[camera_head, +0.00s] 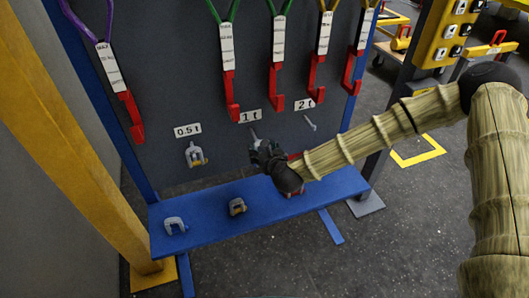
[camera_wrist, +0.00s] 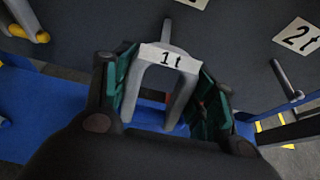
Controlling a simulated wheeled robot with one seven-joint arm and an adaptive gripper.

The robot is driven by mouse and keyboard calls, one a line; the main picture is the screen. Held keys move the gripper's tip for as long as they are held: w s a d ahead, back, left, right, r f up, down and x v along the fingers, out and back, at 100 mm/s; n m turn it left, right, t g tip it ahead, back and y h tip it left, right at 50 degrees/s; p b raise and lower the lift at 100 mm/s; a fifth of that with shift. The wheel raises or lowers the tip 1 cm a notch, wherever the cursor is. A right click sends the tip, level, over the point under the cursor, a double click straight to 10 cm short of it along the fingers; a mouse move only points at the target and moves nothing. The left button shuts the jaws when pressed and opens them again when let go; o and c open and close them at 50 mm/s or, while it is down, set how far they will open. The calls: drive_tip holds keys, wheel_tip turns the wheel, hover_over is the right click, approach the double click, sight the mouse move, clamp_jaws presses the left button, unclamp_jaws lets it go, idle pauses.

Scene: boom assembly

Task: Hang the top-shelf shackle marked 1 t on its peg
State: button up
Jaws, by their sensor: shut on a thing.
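My gripper (camera_wrist: 165,95) is shut on a grey U-shaped shackle (camera_wrist: 182,100) with a white "1 t" tag across its bend. The legs point toward my palm, with green pads on either side. A grey peg (camera_wrist: 167,32) shows just beyond the tag; I cannot tell whether the shackle touches it. In the head view my gripper (camera_head: 264,156) is in front of the dark board, just below the "1t" label (camera_head: 250,116) and its peg (camera_head: 254,133). The held shackle is mostly hidden there by my gripper.
A shackle (camera_head: 195,155) hangs under the "0.5t" label (camera_head: 187,130). The "2t" peg (camera_head: 310,123) is bare. Two shackles (camera_head: 175,226) (camera_head: 237,207) stand on the blue shelf (camera_head: 205,231). Red hooks (camera_head: 232,95) on slings hang above; a blue post borders the board at right.

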drive_tip(key=shift+w+a+f+p, duration=0.15)
drive_tip(key=shift+w+a, duration=0.15)
drive_tip(key=shift+w, duration=0.6)
drive_tip(key=shift+w+a+r+p, duration=0.1)
drive_tip(key=shift+w+a+p, duration=0.15)
drive_tip(key=shift+w, duration=0.6)
drive_tip(key=shift+w+a+f+p, duration=0.1)
drive_tip(key=shift+w+a, duration=0.25)
drive_tip(key=shift+w, duration=0.55)
drive_tip(key=shift+w+a+f+b, duration=0.2)
drive_tip(key=shift+w+f+b, duration=0.55)
drive_tip(key=shift+b, duration=0.45)
drive_tip(key=shift+s+f, duration=0.2)
drive_tip(key=shift+f, duration=0.05)
drive_tip(key=o, duration=1.4)
drive_tip(key=shift+w+f, duration=0.1)
